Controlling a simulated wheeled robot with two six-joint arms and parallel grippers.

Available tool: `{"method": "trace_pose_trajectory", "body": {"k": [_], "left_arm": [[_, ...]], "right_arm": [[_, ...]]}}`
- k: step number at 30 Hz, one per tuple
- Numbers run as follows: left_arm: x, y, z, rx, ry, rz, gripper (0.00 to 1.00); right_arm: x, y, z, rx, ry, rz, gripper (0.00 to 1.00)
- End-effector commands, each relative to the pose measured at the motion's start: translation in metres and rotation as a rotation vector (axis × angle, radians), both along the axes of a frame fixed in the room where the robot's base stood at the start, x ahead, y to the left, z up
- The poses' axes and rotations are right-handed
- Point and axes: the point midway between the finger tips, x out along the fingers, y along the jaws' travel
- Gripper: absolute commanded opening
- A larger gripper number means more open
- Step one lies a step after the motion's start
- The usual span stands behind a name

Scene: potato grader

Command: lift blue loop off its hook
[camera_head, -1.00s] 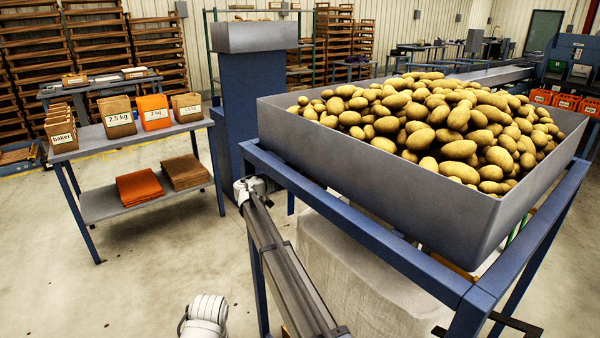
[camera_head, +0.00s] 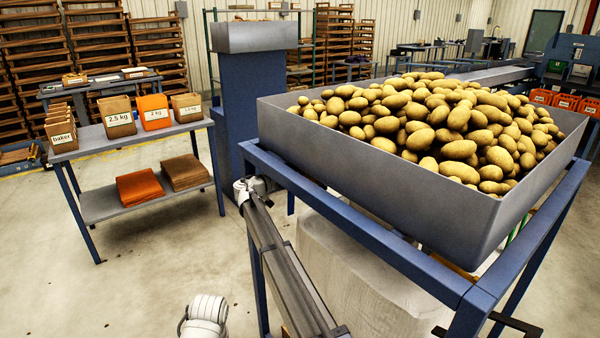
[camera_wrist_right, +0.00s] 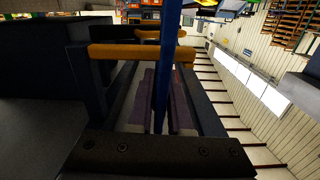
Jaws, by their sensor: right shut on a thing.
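A narrow blue strap, which I take for the blue loop (camera_wrist_right: 163,62), runs upright through the middle of the right wrist view. My right gripper (camera_wrist_right: 160,108) is shut on it between its two dark purplish pads. A yellow-orange bar (camera_wrist_right: 125,51) crosses the view close to the strap, and a second one (camera_wrist_right: 150,35) lies beyond. I cannot tell which is the loop's hook or whether the loop still touches it. The blue loop and right gripper cannot be made out in the head view. My left gripper is not in view.
A grey hopper (camera_head: 375,185) full of potatoes stands on a blue frame (camera_head: 385,240). A large white bag (camera_head: 350,275) is below it. A shelf table (camera_head: 130,140) with bags stands at the left. The floor between is clear.

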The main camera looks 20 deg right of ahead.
Motion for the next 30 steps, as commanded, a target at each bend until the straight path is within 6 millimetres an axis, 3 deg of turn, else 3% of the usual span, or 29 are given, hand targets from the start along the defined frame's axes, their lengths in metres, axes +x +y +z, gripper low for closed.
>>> {"method": "trace_pose_trajectory", "body": {"k": [8,15,21,22,30], "left_arm": [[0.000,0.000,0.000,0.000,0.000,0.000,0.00],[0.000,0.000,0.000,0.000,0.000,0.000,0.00],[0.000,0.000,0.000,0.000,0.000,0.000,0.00],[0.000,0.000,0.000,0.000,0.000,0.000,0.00],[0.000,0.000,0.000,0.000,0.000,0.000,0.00]], "right_arm": [[0.000,0.000,0.000,0.000,0.000,0.000,0.00],[0.023,0.008,0.000,0.000,-0.001,0.001,0.00],[0.021,0.008,0.000,0.001,-0.002,0.001,0.00],[0.021,0.008,0.000,0.001,-0.002,0.001,0.20],[0.020,0.008,0.000,0.000,-0.001,0.000,0.47]]}}
